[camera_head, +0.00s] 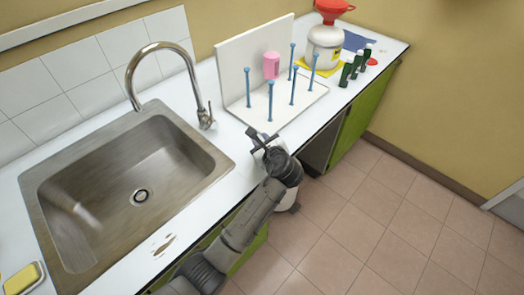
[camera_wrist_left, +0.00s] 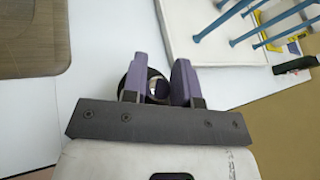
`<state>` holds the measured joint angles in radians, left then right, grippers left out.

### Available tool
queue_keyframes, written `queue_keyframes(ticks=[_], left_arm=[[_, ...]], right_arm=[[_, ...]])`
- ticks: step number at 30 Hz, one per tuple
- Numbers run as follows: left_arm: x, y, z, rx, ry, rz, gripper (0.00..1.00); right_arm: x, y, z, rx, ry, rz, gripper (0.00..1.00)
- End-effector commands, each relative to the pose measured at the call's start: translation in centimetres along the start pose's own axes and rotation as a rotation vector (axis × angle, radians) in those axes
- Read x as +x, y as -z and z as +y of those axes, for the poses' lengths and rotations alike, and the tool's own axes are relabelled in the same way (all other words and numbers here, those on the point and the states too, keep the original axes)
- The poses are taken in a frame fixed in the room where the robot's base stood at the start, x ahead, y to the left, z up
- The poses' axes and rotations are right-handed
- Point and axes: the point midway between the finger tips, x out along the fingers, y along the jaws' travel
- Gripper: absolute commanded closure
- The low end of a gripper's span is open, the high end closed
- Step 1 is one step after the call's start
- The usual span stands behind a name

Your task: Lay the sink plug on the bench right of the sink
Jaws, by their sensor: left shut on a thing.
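The sink plug (camera_wrist_left: 157,87) shows in the left wrist view as a dark round piece with a shiny metal centre, between the fingers of my left gripper (camera_wrist_left: 161,72). The gripper is shut on it. In the head view my left gripper (camera_head: 262,139) is over the white bench (camera_head: 228,128) right of the sink (camera_head: 178,136), near the front edge. The plug is hard to make out there. I cannot tell whether it touches the bench. The drain (camera_head: 140,196) shows in the basin floor. My right gripper is not in view.
A white drying rack (camera_head: 285,108) with several blue pegs and a pink cup (camera_head: 271,65) stands just behind the gripper. The tap (camera_head: 205,117) stands at the sink's back right. Farther right are a jug with a red funnel (camera_head: 334,8) and dark bottles (camera_head: 346,73). A yellow sponge (camera_head: 21,279) lies far left.

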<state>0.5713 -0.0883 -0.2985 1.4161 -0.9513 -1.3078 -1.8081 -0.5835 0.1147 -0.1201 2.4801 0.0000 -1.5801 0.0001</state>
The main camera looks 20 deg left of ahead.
Motion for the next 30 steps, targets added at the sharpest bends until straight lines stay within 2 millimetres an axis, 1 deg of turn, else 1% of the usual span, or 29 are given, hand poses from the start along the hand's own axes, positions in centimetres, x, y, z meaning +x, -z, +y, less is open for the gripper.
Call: queue_keyframes(ticks=[6,9,22,23,30], left_arm=[[0.9,2.5,0.9,0.003,-0.003,0.002,1.00],[1.2,3.4,1.2,0.003,-0.001,0.001,1.00],[1.3,3.7,1.3,0.002,-0.001,0.001,1.00],[1.3,3.7,1.3,0.001,-0.001,0.001,0.70],[1.3,3.7,1.3,0.001,-0.001,0.001,0.47]], right_arm=[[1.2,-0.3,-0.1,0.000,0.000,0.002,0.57],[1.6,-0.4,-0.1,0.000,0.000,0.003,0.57],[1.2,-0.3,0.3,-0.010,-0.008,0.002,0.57],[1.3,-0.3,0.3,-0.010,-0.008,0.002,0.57],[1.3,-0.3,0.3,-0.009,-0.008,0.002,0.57]])
